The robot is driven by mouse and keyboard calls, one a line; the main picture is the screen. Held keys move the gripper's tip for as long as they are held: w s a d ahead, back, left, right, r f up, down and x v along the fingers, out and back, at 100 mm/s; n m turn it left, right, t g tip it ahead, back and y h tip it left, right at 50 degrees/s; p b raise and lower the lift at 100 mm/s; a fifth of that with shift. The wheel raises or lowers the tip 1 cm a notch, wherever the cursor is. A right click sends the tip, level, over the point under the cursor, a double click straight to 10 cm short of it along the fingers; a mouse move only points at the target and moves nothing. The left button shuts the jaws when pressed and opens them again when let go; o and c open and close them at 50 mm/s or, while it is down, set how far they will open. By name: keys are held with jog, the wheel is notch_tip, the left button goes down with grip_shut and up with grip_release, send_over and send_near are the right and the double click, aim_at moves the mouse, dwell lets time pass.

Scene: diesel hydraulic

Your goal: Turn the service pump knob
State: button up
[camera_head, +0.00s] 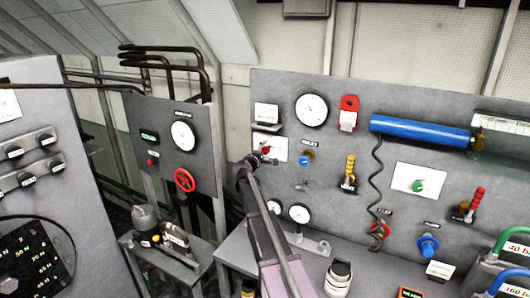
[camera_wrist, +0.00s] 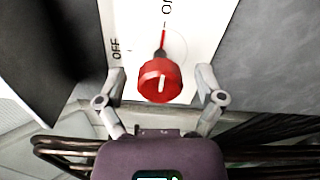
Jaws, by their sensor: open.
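A red round knob (camera_wrist: 160,82) with a white line on its face sits on a white plate (camera_wrist: 190,35) marked OFF and ON. The line points up, roughly toward the ON mark. I take it to be the service pump knob; no name is readable. In the head view the red knob (camera_head: 266,149) is on the grey panel, partly hidden by my gripper (camera_head: 256,162). In the wrist view my gripper (camera_wrist: 162,84) is open, with one finger on each side of the knob and gaps between. I see no clear contact.
A blue knob (camera_head: 306,160) is just to the right. A round gauge (camera_head: 311,109) is above and a red handwheel (camera_head: 185,180) is on the left panel. In the wrist view a dark plate (camera_wrist: 60,40) juts out close to the left finger.

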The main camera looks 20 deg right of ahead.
jog(key=v, duration=1.2)
dwell(0.3)
dwell(0.4)
jog(key=s+a+f+m+g+y+b, duration=0.1)
jog(key=s+a+f+m+g+y, duration=0.2)
jog(key=s+f, duration=0.5)
jog(key=s+a+f+m+g+y+b, duration=0.15)
jog(key=s+f+m+g, duration=0.25)
jog(key=s+f, duration=0.4)
jog(key=s+a+f+m+g+y+b, duration=0.1)
jog(key=s+a+f+g+y, duration=0.1)
jog(key=s+a+y, duration=0.3)
jog(key=s+a+f+m+g+y+b, duration=0.1)
jog(key=s+a+f+y, duration=0.3)
jog(key=s+a, duration=0.4)
jog(key=s+f+g, duration=0.1)
jog(key=s, duration=0.4)
jog(key=shift+a+f+m+y, duration=0.3)
jog(key=shift+a+y, duration=0.05)
jog(key=shift+w, duration=0.1)
